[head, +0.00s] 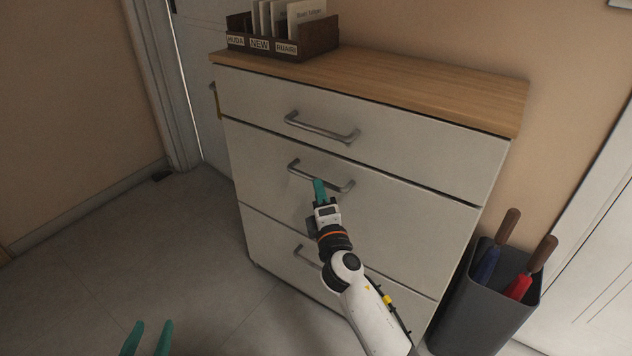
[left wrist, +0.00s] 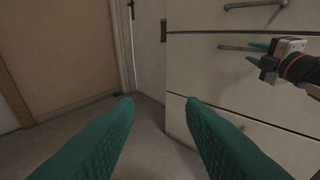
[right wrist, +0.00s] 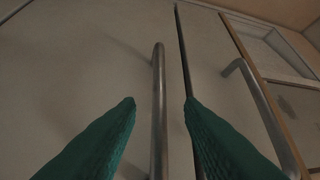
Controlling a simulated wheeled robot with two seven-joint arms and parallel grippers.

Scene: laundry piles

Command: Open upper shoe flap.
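The white shoe cabinet has three fronts, and all look closed. The upper flap (head: 400,205) is the middle front, below a top drawer (head: 420,145). Its grey bar handle (head: 335,184) runs across near its top edge. My right gripper (head: 319,184) is at this handle. In the right wrist view, the handle (right wrist: 158,100) passes between the two teal fingers, which stand apart with gaps on both sides. In the left wrist view, the right gripper (left wrist: 257,52) also shows at the handle (left wrist: 235,47). My left gripper (head: 149,338) is open and empty, low and left of the cabinet.
The lower flap's handle (head: 306,257) is partly hidden behind my right arm. A dark organizer (head: 320,40) stands on the wooden top (head: 400,82). A grey bin (head: 490,295) with umbrellas stands right of the cabinet. Floor (head: 150,250) at left is clear.

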